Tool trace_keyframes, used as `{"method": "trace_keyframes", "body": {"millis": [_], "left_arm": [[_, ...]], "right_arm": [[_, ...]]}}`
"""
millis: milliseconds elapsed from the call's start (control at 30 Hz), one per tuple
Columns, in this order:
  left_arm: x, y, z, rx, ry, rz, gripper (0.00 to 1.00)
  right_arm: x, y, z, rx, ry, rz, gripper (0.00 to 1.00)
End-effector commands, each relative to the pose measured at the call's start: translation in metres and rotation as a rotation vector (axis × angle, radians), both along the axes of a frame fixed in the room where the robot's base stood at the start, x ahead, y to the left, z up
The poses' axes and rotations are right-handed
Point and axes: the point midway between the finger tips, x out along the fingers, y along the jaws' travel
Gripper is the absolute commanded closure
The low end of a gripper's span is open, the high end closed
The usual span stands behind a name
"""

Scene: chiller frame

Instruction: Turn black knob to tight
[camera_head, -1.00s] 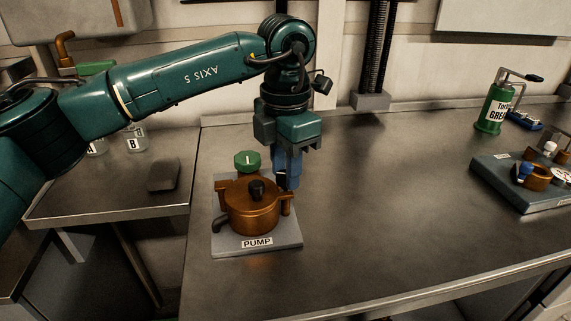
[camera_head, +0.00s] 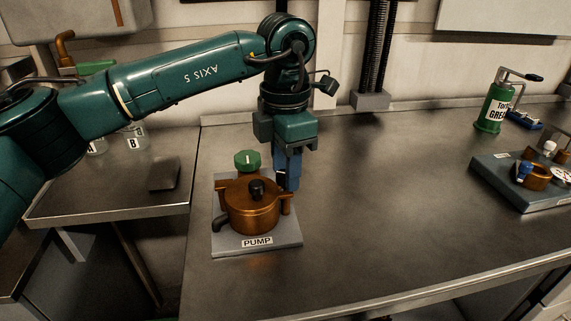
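The black knob (camera_head: 256,188) sits on top of the copper-coloured pump (camera_head: 252,212), near the middle of its round lid. The pump stands on a grey plate (camera_head: 285,239) with a "PUMP" label at the front. My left gripper (camera_head: 289,183) points down just behind and to the right of the knob. Its blue fingers look apart from the knob and overlap the pump's right rear edge in the picture. I cannot tell whether the fingers are open or shut. My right gripper is not in view.
A green knob (camera_head: 247,160) stands behind the pump. A second grey plate (camera_head: 520,193) with copper and blue parts lies at the right. A green grease can (camera_head: 491,112) stands behind it. The middle of the metal bench (camera_head: 390,200) is clear.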

Motion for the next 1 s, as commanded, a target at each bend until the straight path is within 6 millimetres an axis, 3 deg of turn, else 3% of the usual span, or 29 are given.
{"method": "trace_keyframes", "body": {"millis": [133,467,1000], "left_arm": [[0.000,0.000,0.000,0.000,0.001,0.001,0.50],[0.000,0.000,0.005,0.000,0.000,0.001,0.50],[0.000,0.000,0.111,-0.001,0.000,0.002,0.50]], "right_arm": [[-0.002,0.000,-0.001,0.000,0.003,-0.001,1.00],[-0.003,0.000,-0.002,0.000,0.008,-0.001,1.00],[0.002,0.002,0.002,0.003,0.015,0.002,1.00]]}}
